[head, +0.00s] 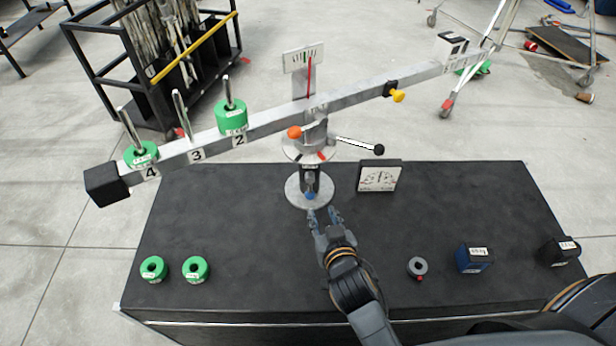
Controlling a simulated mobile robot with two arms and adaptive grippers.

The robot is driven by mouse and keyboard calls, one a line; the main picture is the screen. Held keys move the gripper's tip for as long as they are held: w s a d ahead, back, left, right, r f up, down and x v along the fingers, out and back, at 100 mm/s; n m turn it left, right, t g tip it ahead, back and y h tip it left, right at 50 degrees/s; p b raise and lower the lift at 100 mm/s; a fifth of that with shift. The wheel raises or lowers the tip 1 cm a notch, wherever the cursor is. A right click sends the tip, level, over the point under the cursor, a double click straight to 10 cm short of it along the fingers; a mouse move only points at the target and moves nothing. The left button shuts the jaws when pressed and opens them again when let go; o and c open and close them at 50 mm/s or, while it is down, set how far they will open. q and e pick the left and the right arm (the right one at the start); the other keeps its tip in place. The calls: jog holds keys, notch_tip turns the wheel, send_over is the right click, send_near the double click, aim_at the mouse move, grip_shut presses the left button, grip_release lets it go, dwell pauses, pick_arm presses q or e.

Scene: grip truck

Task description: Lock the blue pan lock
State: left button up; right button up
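A balance stands on the black table, with a round grey base (296,190) and a long beam (275,121) tilted down to the left. A small blue part (310,196), which looks like the blue pan lock, sits low at the front of the base. Whether it is locked cannot be told. My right gripper (324,213) is just in front of the blue part, fingers pointing at it and spread apart with nothing seen between them. Contact with the blue part cannot be told. My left gripper is not in view.
A lever with a black knob (378,150) and an orange knob (294,132) stick out from the column. A dial plate (379,177) stands right of the base. Green weights (196,269), a grey ring (417,267) and a blue block (474,259) lie along the front.

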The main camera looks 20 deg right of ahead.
send_near(310, 188)
jog(key=x, duration=0.4)
jog(key=shift+d+r, duration=0.1)
jog(key=x, duration=0.3)
jog(key=shift+w, duration=0.5)
jog(key=shift+w+f, duration=0.15)
jog(key=shift+f, duration=0.15)
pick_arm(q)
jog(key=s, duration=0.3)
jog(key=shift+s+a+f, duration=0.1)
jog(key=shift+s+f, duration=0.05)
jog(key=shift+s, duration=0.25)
pick_arm(e)
grip_shut()
